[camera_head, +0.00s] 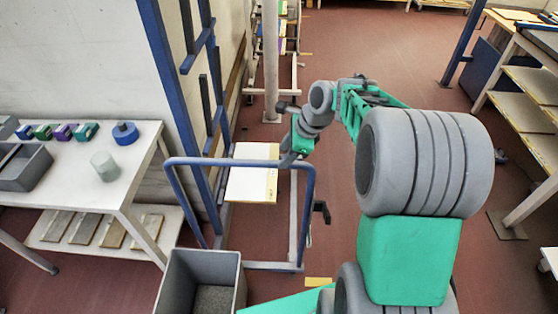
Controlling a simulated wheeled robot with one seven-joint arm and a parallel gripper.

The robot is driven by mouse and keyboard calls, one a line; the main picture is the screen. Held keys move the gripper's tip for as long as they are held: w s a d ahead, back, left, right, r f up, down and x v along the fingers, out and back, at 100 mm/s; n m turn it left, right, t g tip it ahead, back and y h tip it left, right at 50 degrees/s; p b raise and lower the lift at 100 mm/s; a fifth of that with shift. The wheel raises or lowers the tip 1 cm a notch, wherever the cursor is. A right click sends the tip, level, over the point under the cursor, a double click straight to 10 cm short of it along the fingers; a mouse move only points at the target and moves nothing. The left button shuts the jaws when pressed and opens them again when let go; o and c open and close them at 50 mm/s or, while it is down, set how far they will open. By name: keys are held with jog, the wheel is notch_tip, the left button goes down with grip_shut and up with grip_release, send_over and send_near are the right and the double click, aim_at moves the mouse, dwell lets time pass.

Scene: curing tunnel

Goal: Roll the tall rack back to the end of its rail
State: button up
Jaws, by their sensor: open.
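A tall rack (271,60) with a pale upright post and coloured items on its shelves stands at the top centre, cut off by the frame's top edge. Its low pale foot frame rests on the red floor. My gripper (288,158) is at the end of my grey and green arm, in front of this rack and lower in the picture. It is open, close to the top bar of a blue-framed cart (240,162); I cannot tell whether it touches the bar. The fingertips are small and partly hidden. No rail under the rack can be made out clearly.
A blue upright frame (160,70) with dark brackets stands along the left wall. A white table (70,165) with small items is at the left, and a grey bin (200,280) is at the bottom. Shelving (530,95) lines the right. The floor (375,45) behind my arm is clear.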

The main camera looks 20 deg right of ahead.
aim_at(278, 162)
jog(key=x, duration=0.4)
jog(key=shift+w+a+f, duration=0.1)
jog(key=shift+f, duration=0.2)
jog(key=shift+c, duration=0.5)
grip_shut()
dwell(0.6)
